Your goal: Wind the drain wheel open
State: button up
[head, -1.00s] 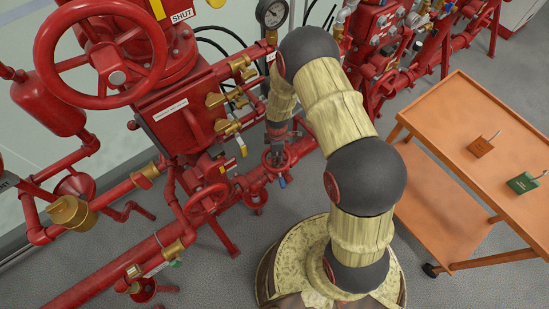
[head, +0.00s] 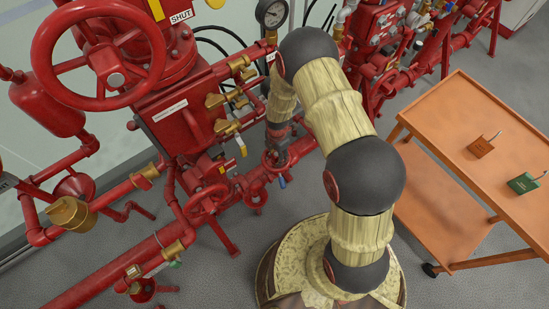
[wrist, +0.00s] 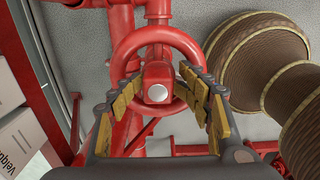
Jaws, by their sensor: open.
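A small red handwheel (wrist: 196,58), which I take to be the drain wheel, faces the wrist camera with a red hub and pale centre bolt. My gripper (wrist: 160,82) is open, its yellow-padded fingers on either side of the hub, over the wheel's face. I cannot tell whether the pads touch the rim or spokes. In the head view my gripper (head: 276,150) points down at the low red pipework beside the valve stack, and it and the wrist mostly hide this wheel.
A large red handwheel (head: 99,55) stands at upper left, and a smaller one (head: 206,200) sits low beside my gripper. A pressure gauge (head: 271,13) is above. An orange cart (head: 480,185) stands at right. Grey floor (head: 220,275) is clear in front of the pipes.

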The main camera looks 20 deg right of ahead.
aim_at(276, 154)
jog(key=shift+a, duration=0.1)
notch_tip(276, 154, up, 8)
jog(key=p, duration=0.5)
jog(key=shift+w+f, duration=0.1)
jog(key=shift+f, duration=0.3)
